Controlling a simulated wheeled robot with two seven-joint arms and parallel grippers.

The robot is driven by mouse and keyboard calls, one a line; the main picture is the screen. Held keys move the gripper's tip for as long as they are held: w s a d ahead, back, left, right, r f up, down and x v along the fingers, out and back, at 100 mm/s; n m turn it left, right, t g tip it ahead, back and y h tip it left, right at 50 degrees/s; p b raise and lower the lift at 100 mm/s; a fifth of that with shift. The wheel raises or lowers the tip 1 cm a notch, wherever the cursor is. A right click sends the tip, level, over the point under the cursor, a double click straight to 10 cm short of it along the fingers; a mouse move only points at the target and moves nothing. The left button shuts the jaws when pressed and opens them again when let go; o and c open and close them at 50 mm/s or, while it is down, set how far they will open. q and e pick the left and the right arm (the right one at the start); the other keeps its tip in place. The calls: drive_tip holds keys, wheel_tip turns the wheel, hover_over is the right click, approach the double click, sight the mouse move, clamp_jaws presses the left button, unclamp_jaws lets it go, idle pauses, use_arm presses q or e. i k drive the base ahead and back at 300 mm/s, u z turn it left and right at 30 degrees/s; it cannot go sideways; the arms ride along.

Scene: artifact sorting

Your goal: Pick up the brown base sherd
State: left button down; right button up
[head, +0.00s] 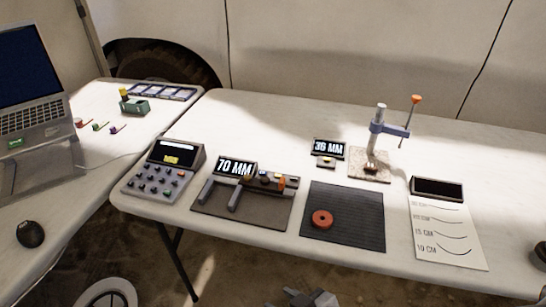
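A round reddish-brown piece (322,219) with a dark centre lies flat on the dark ribbed mat (362,236) near the table's front edge. It may be the base sherd; its colour looks more red-orange than brown. A small brown piece (371,167) sits under the post of the clamp stand. A grey gripper part (310,298), probably of my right arm, shows at the bottom edge, apart from the table and the pieces. Its fingers are mostly cut off, so its opening cannot be judged. My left gripper is not in view.
A caliper rig with a "70 MM" display (235,168) and a keypad box (160,170) stand left of the mat. A clamp stand (378,138) rises behind it. A curve chart (447,235) lies right. A laptop (35,110) is far left.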

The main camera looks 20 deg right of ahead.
sight(367, 166)
drive_tip(key=u, duration=0.65)
drive_tip(key=k, duration=0.9)
drive_tip(key=z, duration=1)
drive_tip(key=i, duration=0.4)
drive_tip(key=u, duration=0.1)
